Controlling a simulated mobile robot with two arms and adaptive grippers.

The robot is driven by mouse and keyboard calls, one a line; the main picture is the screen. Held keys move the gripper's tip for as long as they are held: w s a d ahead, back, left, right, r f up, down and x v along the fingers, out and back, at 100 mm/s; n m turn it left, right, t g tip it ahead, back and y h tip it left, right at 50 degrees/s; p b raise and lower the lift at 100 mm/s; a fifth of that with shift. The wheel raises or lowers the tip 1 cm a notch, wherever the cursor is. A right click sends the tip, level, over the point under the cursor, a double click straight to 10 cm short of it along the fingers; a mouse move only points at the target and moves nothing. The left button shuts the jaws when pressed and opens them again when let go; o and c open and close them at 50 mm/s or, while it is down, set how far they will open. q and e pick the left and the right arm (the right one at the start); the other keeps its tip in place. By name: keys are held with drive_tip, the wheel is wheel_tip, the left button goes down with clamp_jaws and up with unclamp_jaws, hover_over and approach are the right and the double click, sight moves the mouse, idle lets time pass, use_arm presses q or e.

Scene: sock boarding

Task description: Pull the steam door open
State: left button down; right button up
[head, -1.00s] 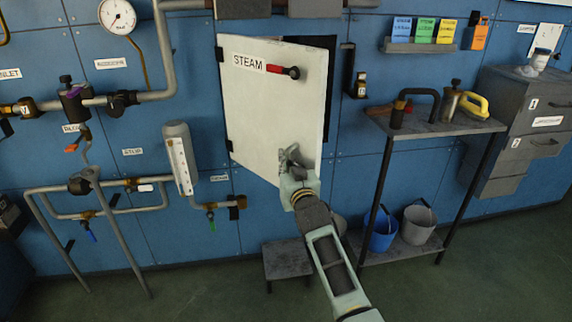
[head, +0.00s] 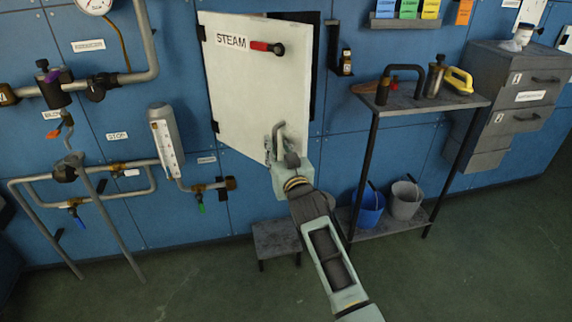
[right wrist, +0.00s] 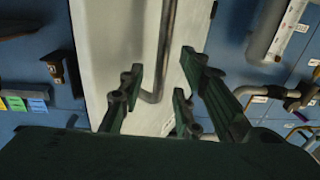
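The white steam door (head: 255,85), labelled STEAM and hinged on its left, stands slightly ajar; a dark gap (head: 316,60) shows along its top and right side. A red lever (head: 266,47) with a black knob is near its top. A grey bar handle (head: 279,132) is at its lower right. My right gripper (head: 277,150) is at the handle. In the right wrist view, my right gripper (right wrist: 163,92) has its fingers apart, with the bent handle (right wrist: 166,45) showing between them; I see no clear finger contact. My left gripper is not in view.
Pipes and valves (head: 75,165) and a white gauge box (head: 166,140) are left of the door. A metal shelf table (head: 420,104) with tools and buckets stands to the right. A low stool (head: 277,238) is below the door. The green floor in front is clear.

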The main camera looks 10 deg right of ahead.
drive_tip(key=s+d, duration=0.1)
drive_tip(key=s, duration=0.7)
drive_tip(key=shift+s, duration=0.15)
